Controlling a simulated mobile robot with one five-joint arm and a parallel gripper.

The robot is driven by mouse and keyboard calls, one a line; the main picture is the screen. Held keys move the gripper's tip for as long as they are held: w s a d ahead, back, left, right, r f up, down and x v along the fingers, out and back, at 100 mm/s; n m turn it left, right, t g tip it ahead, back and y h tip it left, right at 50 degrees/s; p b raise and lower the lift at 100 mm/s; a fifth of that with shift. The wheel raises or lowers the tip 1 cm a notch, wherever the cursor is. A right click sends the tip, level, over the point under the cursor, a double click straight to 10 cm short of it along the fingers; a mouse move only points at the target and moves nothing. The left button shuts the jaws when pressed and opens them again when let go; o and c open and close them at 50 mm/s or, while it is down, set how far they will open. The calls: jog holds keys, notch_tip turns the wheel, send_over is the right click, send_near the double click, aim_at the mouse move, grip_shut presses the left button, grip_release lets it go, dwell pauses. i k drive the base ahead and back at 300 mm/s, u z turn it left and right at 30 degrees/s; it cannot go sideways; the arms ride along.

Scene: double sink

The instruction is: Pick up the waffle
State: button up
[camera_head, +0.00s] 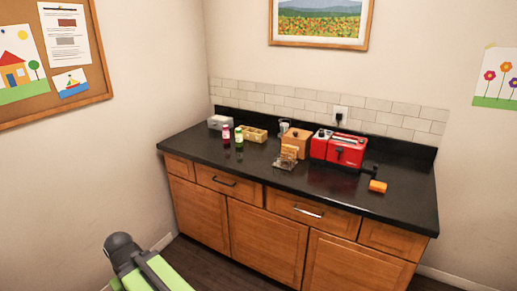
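A small tan, bread-like slab (289,152), which looks like the waffle, stands upright in a small rack (284,164) on the black countertop. It is too small in the view to make out a grid pattern. The rack hides its lower edge. The rack stands near the front edge of the counter, in front of a wooden box. My green and dark grey arm shows at the bottom left, well apart from the counter. My gripper's fingers cannot be seen.
A red toaster (341,149) stands right of the wooden box (296,142). Red (226,135) and green (239,138) bottles, a tan tray (254,134) and a grey box (220,122) stand left. An orange block (377,186) lies right. The floor before the wooden cabinets (265,240) looks clear.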

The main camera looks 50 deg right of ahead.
aim_at(289, 150)
jog(key=z, duration=0.25)
jog(key=i, duration=1.55)
jog(key=z, duration=0.8)
jog(key=i, duration=0.4)
jog(key=z, duration=0.4)
